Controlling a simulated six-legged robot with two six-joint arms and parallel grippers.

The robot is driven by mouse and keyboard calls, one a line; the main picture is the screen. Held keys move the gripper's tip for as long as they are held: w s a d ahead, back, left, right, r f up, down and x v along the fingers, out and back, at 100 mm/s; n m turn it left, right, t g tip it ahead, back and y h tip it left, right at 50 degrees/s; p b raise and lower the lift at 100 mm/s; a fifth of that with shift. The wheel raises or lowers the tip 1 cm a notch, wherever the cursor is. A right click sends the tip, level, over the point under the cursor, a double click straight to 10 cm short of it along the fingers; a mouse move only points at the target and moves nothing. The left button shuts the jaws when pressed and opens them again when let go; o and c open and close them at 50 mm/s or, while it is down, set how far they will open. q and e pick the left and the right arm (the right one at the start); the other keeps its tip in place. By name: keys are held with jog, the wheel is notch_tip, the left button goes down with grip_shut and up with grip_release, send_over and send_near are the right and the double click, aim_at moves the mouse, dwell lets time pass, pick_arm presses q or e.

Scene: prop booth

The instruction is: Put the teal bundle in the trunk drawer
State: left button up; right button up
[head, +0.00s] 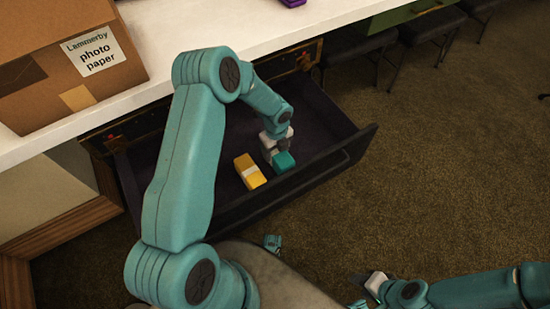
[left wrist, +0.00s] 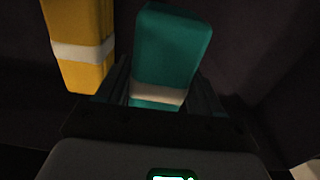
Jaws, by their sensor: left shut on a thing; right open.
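The teal bundle (head: 284,162) is a small block inside the open trunk drawer (head: 345,155). In the left wrist view the teal bundle (left wrist: 172,50) has a pale band around it and sits between the two fingers. My left gripper (head: 272,150) is shut on it, reaching down into the drawer from above; the wrist view also shows the gripper (left wrist: 158,92). I cannot tell whether the bundle touches the drawer floor. My right gripper (head: 372,283) is open, low at the front right, outside the drawer and away from the bundle.
A yellow bundle (head: 249,170) with a pale band lies in the drawer just left of the teal one; it also shows in the left wrist view (left wrist: 82,25). A cardboard box (head: 55,75) and a purple thing (head: 292,3) stand on the white top (head: 190,25). Chairs (head: 430,28) stand at the back right.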

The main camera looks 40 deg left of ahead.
pick_arm(q)
notch_tip(320, 180, down, 4)
jog(key=shift+f+b, duration=0.2)
jog(key=shift+b, duration=0.45)
jog(key=shift+r, duration=0.15)
jog(key=shift+f, duration=0.3)
jog(key=o, duration=1.2)
jog(key=shift+r, duration=0.1)
jog(key=shift+s, duration=0.1)
jog(key=shift+r, duration=0.25)
notch_tip(320, 180, up, 12)
jog(key=p, duration=0.4)
